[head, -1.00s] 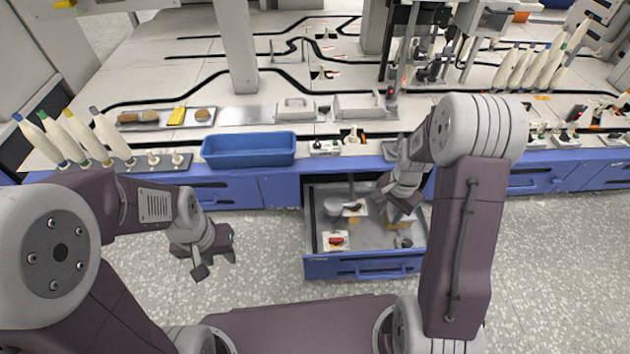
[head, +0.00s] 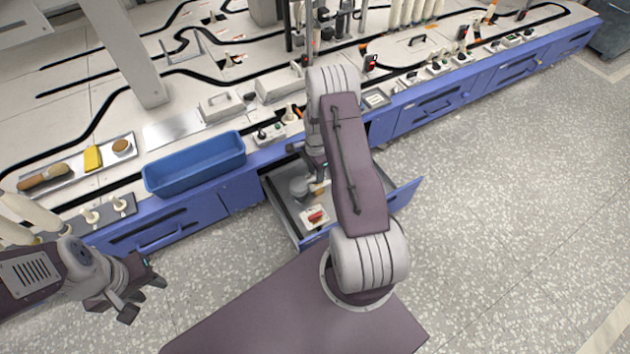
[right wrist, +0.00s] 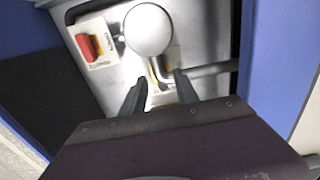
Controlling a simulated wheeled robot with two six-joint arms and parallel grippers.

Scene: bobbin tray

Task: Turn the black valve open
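I cannot clearly make out a black valve in either current view. The open drawer (head: 403,196) holds a red switch on a white plate (head: 316,217) and a round grey part (head: 299,187). The right wrist view shows the red switch (right wrist: 88,46), the pale round disc (right wrist: 149,29) and a bent pipe (right wrist: 210,70). My right gripper (right wrist: 160,92) is open over the drawer, its dark fingers apart with a pale, yellow-marked plate seen between them. In the head view my right arm hides part of the drawer. My left gripper (head: 138,297) is open and empty over the floor.
A blue bin (head: 196,168) and a tray with a yellow item (head: 92,158) stand on the bench left of the drawer. Small switch boxes (head: 270,134) line the bench edge. The floor at right (head: 490,210) is clear.

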